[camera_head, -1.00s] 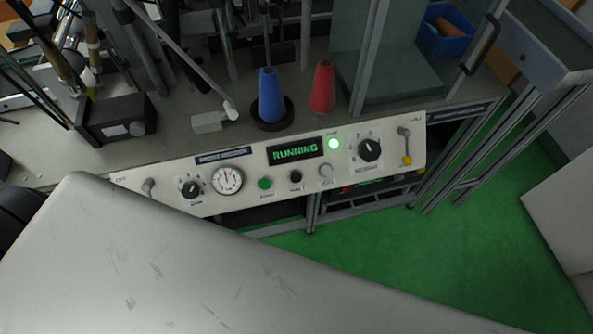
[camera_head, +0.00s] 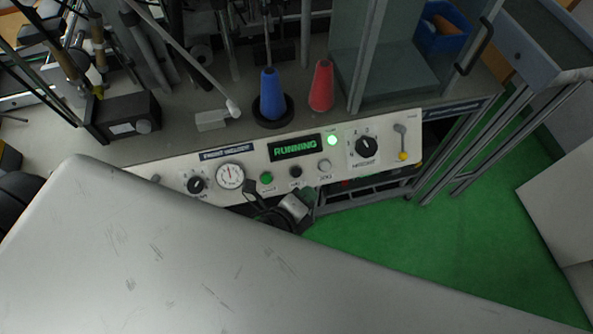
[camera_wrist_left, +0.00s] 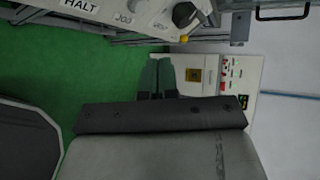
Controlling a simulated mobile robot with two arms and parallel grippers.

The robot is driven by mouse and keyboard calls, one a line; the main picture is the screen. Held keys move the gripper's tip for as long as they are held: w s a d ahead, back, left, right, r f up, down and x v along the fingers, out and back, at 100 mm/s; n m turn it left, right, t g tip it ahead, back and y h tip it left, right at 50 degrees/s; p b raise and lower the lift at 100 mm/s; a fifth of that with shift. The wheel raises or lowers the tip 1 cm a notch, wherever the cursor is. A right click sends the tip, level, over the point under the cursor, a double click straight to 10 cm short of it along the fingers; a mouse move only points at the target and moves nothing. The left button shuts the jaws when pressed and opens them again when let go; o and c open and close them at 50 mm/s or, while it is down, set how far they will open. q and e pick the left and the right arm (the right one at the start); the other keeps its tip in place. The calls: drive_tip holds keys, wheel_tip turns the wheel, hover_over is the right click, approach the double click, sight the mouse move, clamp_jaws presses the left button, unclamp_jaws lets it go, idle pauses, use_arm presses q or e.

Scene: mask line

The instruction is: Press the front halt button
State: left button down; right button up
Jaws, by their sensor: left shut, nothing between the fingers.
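The control panel (camera_head: 215,157) runs along the front of the bench in the head view. The halt button (camera_head: 296,172) is the small black one, between a green button (camera_head: 266,178) and a pale button (camera_head: 325,166). In the left wrist view the HALT label (camera_wrist_left: 80,5) shows at the top edge; its button is out of that view. My left gripper (camera_head: 251,187) is at the panel's lower edge, just below the green and black buttons. In the left wrist view its fingers (camera_wrist_left: 157,77) are together and empty. I cannot tell whether it touches the panel. My right gripper is not in view.
The display (camera_head: 295,147) reads RUNNING beside a lit green lamp (camera_head: 332,140). Knobs, a gauge (camera_head: 229,176) and a yellow-tipped lever (camera_head: 402,143) are on the panel. Blue (camera_head: 269,95) and red (camera_head: 321,87) cones stand behind. Green floor (camera_head: 400,255) is clear at right.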

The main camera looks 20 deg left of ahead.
sight(296, 172)
use_arm(q)
drive_tip(key=w+a+f+b, duration=0.1)
drive_tip(key=w+f, duration=0.1)
drive_tip(key=w+a+f+b, duration=0.1)
drive_tip(key=b, duration=0.1)
drive_tip(key=w+a+f+b, duration=0.1)
drive_tip(key=w+f, duration=0.1)
drive_tip(key=shift+w+a+f, duration=0.3)
drive_tip(key=shift+a+f, duration=0.05)
drive_tip(key=shift+a, duration=0.05)
idle(1.0)
drive_tip(key=shift+w+f, duration=0.1)
idle(0.9)
drive_tip(key=shift+w+a+f, duration=0.15)
drive_tip(key=shift+a, duration=0.05)
drive_tip(key=shift+w+a+f, duration=0.15)
drive_tip(key=shift+w+f, duration=0.1)
drive_tip(key=shift+f, duration=0.05)
idle(1.0)
drive_tip(key=shift+r, duration=0.1)
drive_tip(key=shift+s+d+r+p, duration=0.3)
drive_tip(key=shift+s+r+p, duration=0.1)
drive_tip(key=shift+s+r, duration=0.1)
